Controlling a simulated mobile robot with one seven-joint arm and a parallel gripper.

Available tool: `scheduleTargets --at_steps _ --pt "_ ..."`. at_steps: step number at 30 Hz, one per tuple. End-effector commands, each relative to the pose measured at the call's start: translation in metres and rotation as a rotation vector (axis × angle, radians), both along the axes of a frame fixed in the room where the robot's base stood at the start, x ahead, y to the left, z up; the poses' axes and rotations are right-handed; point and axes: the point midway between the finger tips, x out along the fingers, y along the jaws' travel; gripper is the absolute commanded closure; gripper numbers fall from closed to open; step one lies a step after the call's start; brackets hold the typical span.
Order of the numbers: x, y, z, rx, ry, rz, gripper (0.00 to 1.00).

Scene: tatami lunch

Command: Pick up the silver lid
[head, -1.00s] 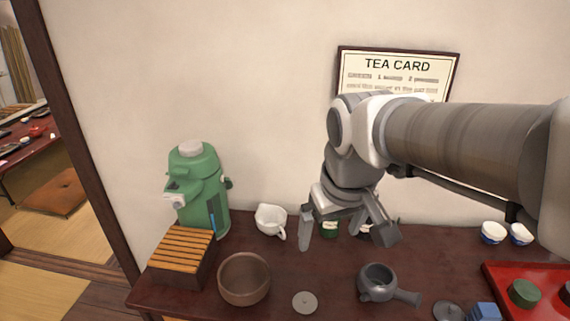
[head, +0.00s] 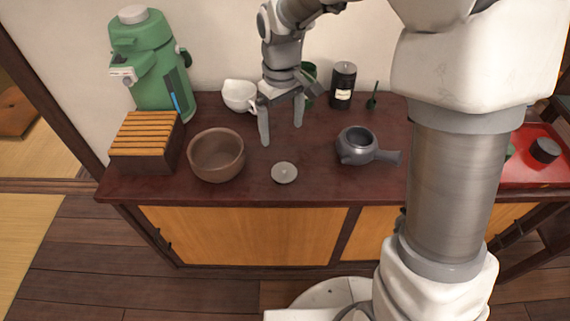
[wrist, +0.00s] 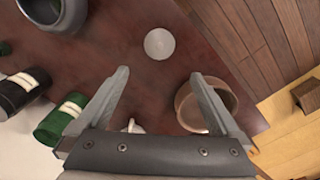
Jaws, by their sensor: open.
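The silver lid (head: 284,172) is a small round grey disc with a knob, lying flat on the dark red counter between the brown bowl and the grey teapot. In the wrist view the lid (wrist: 159,44) lies beyond my fingertips, near the middle top. My gripper (head: 282,134) is open and empty, its fingers pointing down, above and behind the lid in the head view. In the wrist view my gripper (wrist: 158,75) has its two fingers wide apart with nothing between them.
A brown bowl (head: 216,160) stands left of the lid, and a grey side-handled teapot (head: 358,147) stands to its right. A white pouring cup (head: 238,95), a black canister (head: 343,86) and a green canister (wrist: 62,121) stand behind. A wooden slatted box (head: 148,140) and green dispenser (head: 150,65) are at left.

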Motion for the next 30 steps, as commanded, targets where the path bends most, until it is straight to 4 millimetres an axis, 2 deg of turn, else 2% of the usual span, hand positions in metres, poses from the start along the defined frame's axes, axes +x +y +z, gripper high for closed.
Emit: scheduleTargets --at_steps 1,9,20,27,30 --pt "-0.001 0.0 -0.017 -0.001 0.004 0.0 0.0" --pt "-0.001 -0.001 -0.071 -0.002 0.002 -0.001 0.0" --pt "-0.002 -0.002 -0.096 -0.001 0.001 -0.001 0.0" --pt "-0.005 -0.005 -0.133 -0.001 0.002 -0.001 0.0" --pt "-0.004 -0.005 -0.14 -0.001 0.001 -0.001 0.0"
